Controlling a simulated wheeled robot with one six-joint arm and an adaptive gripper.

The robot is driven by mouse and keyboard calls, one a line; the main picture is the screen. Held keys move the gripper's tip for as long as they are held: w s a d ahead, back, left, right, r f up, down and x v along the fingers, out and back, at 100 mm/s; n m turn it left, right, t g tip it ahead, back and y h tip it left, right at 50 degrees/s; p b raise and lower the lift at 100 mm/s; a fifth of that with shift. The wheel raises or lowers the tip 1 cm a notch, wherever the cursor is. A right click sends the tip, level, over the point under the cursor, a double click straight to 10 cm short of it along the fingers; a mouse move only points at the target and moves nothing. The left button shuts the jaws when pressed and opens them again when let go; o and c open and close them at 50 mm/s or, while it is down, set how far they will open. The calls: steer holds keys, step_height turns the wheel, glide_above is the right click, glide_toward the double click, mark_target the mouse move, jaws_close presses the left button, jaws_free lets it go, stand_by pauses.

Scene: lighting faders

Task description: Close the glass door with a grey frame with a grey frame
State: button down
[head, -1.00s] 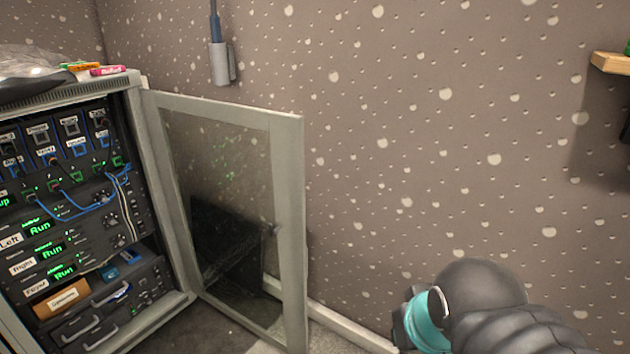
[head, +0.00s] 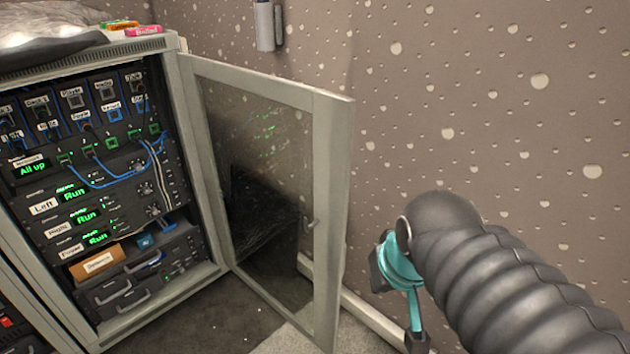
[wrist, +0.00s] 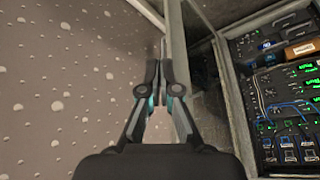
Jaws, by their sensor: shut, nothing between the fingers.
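The glass door with a grey frame (head: 331,200) stands swung open on the right side of the rack cabinet (head: 170,170), hinged at the cabinet's right front edge. A small handle sits on its free-edge stile. My gripper (wrist: 162,70) is shut and empty in the wrist view, its fingertips close to the grey door frame (wrist: 176,60); I cannot tell whether they touch.
The open cabinet holds several black devices with green displays, blue cables and an orange-brown box (head: 97,262). Coloured markers (head: 140,31) lie on top. A speckled wall (head: 480,110) runs behind the door. Dark floor (head: 215,325) is clear before the cabinet.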

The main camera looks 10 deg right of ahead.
mark_target(335, 179)
steer(key=w+d+r+g+y, duration=0.2)
steer(key=w+d, duration=0.1)
steer(key=w, duration=0.6)
steer(key=w+d+r+g+y, duration=0.1)
steer(key=w+d, duration=0.2)
steer(key=w, duration=0.7)
steer(key=w+a+r+n+g+y, duration=0.2)
steer(key=w+r+n+y, duration=0.25)
steer(key=r+n, duration=0.45)
steer(key=b+x, duration=0.1)
steer(key=x, duration=0.9)
steer(key=shift+w+a+f, duration=0.1)
steer(key=shift+w, duration=0.05)
steer(key=shift+b, duration=0.3)
